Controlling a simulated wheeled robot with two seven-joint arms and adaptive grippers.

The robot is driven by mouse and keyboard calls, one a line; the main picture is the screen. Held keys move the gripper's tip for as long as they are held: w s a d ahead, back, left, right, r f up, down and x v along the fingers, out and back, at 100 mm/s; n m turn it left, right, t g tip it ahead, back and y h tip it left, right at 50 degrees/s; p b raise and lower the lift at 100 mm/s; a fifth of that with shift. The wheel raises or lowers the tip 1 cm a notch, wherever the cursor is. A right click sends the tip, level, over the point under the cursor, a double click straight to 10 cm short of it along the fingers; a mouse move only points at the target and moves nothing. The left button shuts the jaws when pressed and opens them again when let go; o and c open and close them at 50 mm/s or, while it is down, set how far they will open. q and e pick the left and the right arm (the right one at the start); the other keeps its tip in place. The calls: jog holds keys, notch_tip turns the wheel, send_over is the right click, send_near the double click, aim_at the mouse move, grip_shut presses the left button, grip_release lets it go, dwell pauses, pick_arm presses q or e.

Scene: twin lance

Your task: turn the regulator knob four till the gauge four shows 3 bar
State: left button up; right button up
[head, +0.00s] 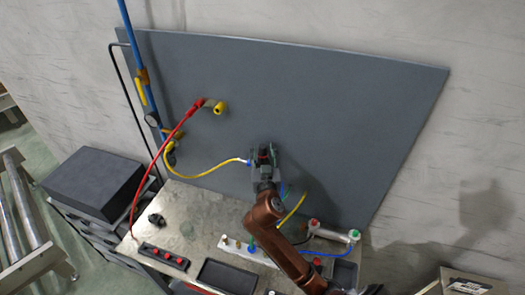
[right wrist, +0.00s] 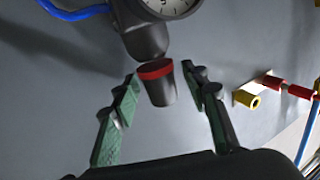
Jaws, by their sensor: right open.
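The regulator knob (right wrist: 160,88), a dark tapered cylinder with a red band, shows in the middle of the right wrist view. It sits below the grey regulator body (right wrist: 146,36). The gauge (right wrist: 168,6), a white dial, is cut off by the top edge, so I cannot read its pressure. My right gripper (right wrist: 161,80) is open, with one green-padded finger on each side of the knob and a visible gap on both sides. In the head view my right gripper (head: 265,176) is at the grey panel and largely covers the regulator. My left gripper is not in view.
A yellow hose (head: 205,172) and a red hose (head: 158,165) run near the grey panel (head: 330,110). The metal bench (head: 190,210) below carries a red-button strip (head: 163,256) and a dark tray (head: 226,277). A yellow fitting (right wrist: 246,99) is right of the gripper.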

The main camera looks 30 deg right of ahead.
jog(key=v, duration=1.2)
dwell(0.3)
